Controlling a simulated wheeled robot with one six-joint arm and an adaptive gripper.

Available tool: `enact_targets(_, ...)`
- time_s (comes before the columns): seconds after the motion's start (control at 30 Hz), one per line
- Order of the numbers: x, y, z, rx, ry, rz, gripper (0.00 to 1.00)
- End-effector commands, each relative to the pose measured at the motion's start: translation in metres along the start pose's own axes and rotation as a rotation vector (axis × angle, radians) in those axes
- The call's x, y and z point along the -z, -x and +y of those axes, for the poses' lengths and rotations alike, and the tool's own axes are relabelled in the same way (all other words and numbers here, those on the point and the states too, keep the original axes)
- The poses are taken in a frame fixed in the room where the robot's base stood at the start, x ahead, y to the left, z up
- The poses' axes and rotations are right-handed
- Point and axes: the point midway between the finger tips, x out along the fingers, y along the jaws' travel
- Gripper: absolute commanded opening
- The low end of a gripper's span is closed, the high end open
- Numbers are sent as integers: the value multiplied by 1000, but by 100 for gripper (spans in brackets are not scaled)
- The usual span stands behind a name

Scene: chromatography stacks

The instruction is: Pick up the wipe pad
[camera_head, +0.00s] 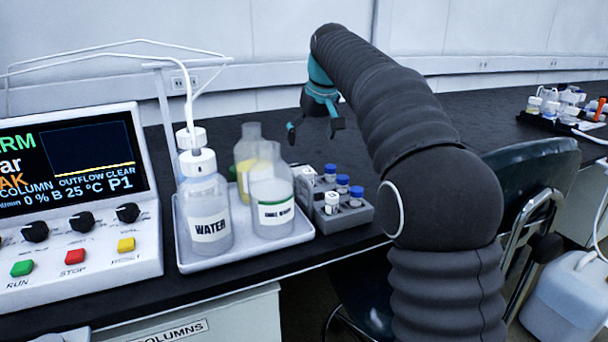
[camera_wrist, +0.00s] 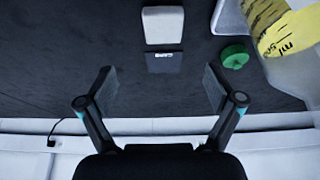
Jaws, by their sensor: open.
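In the wrist view, a pale, rounded block (camera_wrist: 163,25), which looks like the wipe pad, lies on the dark bench top. A small dark plate (camera_wrist: 164,62) with a light mark lies directly at its near edge. My gripper (camera_wrist: 160,88) is open and empty, its two fingers apart on either side of the line to the pad. The pad is beyond the fingertips and not between them. In the head view, my gripper (camera_head: 315,129) hangs behind the bottles, fingers spread. I cannot make out the pad there; the bottles and rack may hide it.
A green cap (camera_wrist: 235,55) and a yellow-labelled bottle (camera_wrist: 280,25) lie right of the pad in the wrist view. The head view shows a white tray (camera_head: 250,254) with bottles, a grey vial rack (camera_head: 345,219) and a control unit (camera_head: 75,262).

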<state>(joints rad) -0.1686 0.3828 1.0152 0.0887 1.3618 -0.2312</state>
Motion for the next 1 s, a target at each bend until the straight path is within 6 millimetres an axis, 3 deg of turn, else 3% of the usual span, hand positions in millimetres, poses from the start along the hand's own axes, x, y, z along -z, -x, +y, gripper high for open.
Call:
enact_targets(0.23, -1, -42, 0, 0, -1, -1, 92)
enact_targets(0.47, -1, -55, -1, 0, -1, 0, 92)
enact_targets(0.8, -8, -97, -6, 0, -2, 0, 92)
enact_targets(1.0, -8, -104, -6, 0, -1, 1, 92)
